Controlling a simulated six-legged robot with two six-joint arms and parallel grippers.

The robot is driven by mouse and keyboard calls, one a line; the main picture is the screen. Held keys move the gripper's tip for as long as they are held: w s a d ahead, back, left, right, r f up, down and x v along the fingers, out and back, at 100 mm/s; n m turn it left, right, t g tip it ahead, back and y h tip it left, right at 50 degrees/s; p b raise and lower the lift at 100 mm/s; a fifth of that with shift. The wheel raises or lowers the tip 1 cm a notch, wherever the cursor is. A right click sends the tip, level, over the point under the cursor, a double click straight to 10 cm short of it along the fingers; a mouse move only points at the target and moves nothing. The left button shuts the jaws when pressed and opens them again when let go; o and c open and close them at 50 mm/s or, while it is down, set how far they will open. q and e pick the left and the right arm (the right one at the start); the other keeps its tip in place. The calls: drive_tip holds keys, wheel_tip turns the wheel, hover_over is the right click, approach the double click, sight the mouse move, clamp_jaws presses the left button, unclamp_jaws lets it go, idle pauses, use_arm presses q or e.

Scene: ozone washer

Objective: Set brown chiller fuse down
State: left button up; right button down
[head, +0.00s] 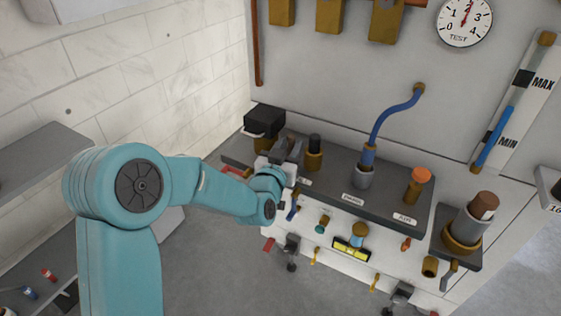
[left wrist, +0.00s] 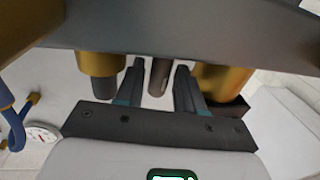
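My left gripper (head: 288,148) is at the back left of the dark panel top, beside a black-topped brass fitting. In the left wrist view its two fingers (left wrist: 161,80) stand apart. A short brownish-grey cylinder, probably the brown chiller fuse (left wrist: 160,76), shows between them, with narrow light gaps on both sides. Its far end is hidden by the dark ledge. In the head view the gripper hides this spot. A separate brown-capped grey cylinder (head: 484,206) stands in a brass ring at the right. My right gripper is not in view.
A black box (head: 264,120) stands just behind the left gripper. A blue hose (head: 384,122) and an orange-capped fitting (head: 417,184) rise from the panel top (head: 330,178). Valves and knobs stick out of the panel front. A grey shelf (head: 40,155) is at the left.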

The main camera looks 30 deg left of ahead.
use_arm(q)
drive_tip(key=s, duration=0.5)
drive_tip(key=s+d, duration=0.1)
drive_tip(key=s, duration=0.2)
drive_tip(key=shift+s, duration=0.1)
drive_tip(key=b, duration=0.4)
approach(289, 146)
drive_tip(key=w, duration=0.4)
drive_tip(key=w+a, duration=0.1)
drive_tip(key=w, duration=0.1)
drive_tip(key=shift+w+r, duration=0.15)
drive_tip(key=shift+w, duration=0.25)
drive_tip(key=w, duration=0.6)
drive_tip(key=shift+a, duration=0.25)
clamp_jaws()
